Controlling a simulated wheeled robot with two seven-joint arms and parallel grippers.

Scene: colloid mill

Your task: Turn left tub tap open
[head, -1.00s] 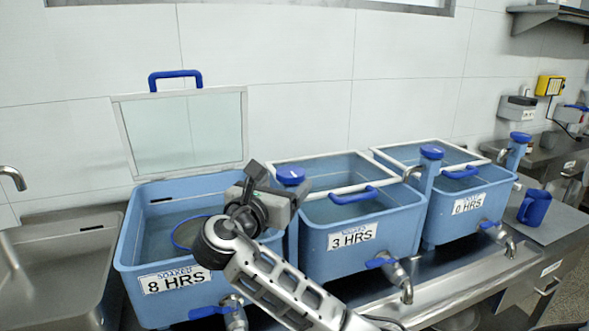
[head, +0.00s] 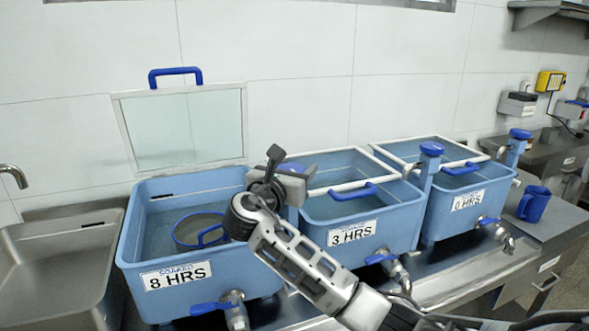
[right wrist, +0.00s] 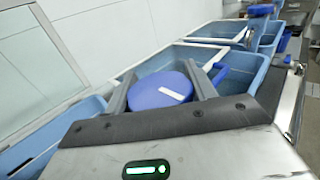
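The left tub (head: 200,265), labelled 8 HRS, is blue and holds liquid. A post with a round blue tap knob (head: 293,168) stands between it and the 3 HRS tub (head: 375,247). My right gripper (head: 284,176) is at this knob and hides part of it and the post. In the right wrist view the knob (right wrist: 160,90), with a white mark, lies between my two spread fingers; I cannot tell whether they touch it. A lower tap with a blue lever (head: 210,308) is on the left tub's front. My left gripper is out of view.
A glass lid with a blue handle (head: 175,77) stands raised behind the left tub. A round sieve (head: 200,230) is in that tub. The 0 HRS tub (head: 468,203) and a blue jug (head: 534,205) are at right. A steel sink (head: 60,260) is at left.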

